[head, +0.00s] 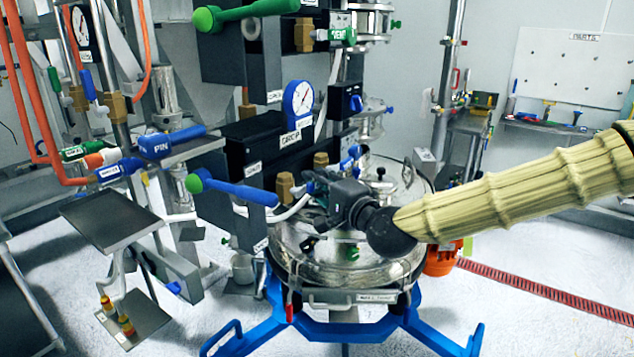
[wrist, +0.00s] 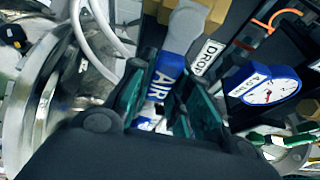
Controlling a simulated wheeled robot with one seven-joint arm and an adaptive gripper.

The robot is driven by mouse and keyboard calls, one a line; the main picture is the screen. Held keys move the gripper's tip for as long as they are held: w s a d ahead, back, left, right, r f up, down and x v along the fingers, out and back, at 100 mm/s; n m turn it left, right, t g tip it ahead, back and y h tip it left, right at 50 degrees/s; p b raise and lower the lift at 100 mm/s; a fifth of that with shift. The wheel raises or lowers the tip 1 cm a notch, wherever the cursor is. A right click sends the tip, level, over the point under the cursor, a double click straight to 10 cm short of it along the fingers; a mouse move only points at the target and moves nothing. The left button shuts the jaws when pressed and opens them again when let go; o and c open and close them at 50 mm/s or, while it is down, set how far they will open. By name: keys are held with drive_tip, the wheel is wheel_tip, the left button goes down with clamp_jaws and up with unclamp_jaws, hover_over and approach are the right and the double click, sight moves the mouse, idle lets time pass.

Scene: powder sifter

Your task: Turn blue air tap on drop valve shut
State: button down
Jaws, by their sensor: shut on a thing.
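The blue air tap (wrist: 168,72), marked "AIR" in white, shows between my fingers in the wrist view. Its blue handle runs from the grey valve body down into the jaws. My gripper (wrist: 163,112) is shut on it, with a dark green finger on each side. A white "DROP" label (wrist: 208,57) is just right of the tap. In the head view my gripper (head: 318,187) is at the valves above the steel vessel, and it hides most of the tap. The tap's lower end is partly hidden by the fingers.
A blue-rimmed gauge (wrist: 266,88) is close right of my gripper in the wrist view. A long blue lever (head: 235,190) sticks out left of my gripper. The round steel vessel (head: 345,268) stands below on a blue frame (head: 240,343). White hoses pass close by.

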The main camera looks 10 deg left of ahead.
drive_tip(key=c, duration=1.3)
unclamp_jaws()
drive_tip(key=v, duration=1.2)
